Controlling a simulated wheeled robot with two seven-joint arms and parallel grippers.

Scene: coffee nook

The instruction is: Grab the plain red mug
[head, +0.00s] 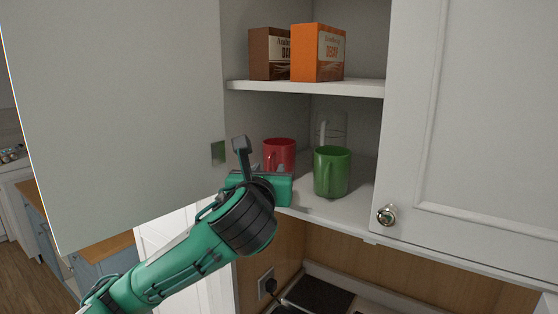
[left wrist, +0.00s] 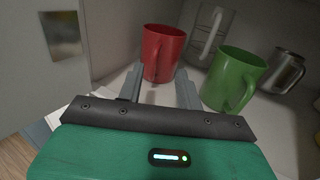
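The plain red mug (head: 279,150) stands on the lower shelf of the open cupboard, left of a green mug (head: 331,172). My left gripper (head: 262,166) is in front of the red mug and hides its lower part in the head view. In the left wrist view, the fingers of my left gripper (left wrist: 161,76) are apart, with the red mug (left wrist: 163,47) upright just beyond and between their tips. I cannot tell whether they touch it. The green mug (left wrist: 234,78) is close to the right finger. My right gripper is not in view.
A clear glass mug (left wrist: 211,31) stands behind, and a metal mug (left wrist: 285,72) is at the right. An open cupboard door (head: 120,110) is on the left. A closed door (head: 480,130) is on the right. Boxes (head: 317,53) stand on the upper shelf (head: 300,89).

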